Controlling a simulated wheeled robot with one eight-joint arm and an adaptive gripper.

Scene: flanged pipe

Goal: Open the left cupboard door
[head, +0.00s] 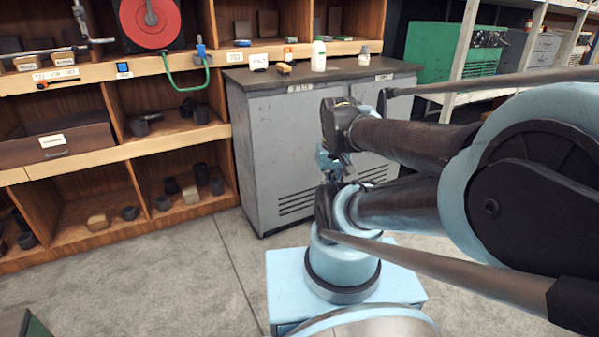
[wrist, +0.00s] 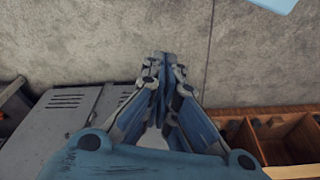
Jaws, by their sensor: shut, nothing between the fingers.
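The grey metal cupboard (head: 270,85) stands at the centre of the head view under a dark top. Its left door (head: 280,140) looks closed, with vent slots low down and a small label near its upper edge. The right door (head: 372,90) is partly behind my arm. I cannot make out a handle on the left door. My gripper (head: 328,165) shows small in front of the cupboard, near the middle between the doors. In the wrist view my gripper (wrist: 160,65) is shut and empty, with floor beyond its tips; the cupboard (wrist: 65,105) is at the lower left.
Wooden shelving (head: 125,150) with dark pipe pieces and blocks adjoins the cupboard's left side. Bottles (head: 319,56) and small items stand on the cupboard top. A green machine (head: 455,52) is on a rack at the right.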

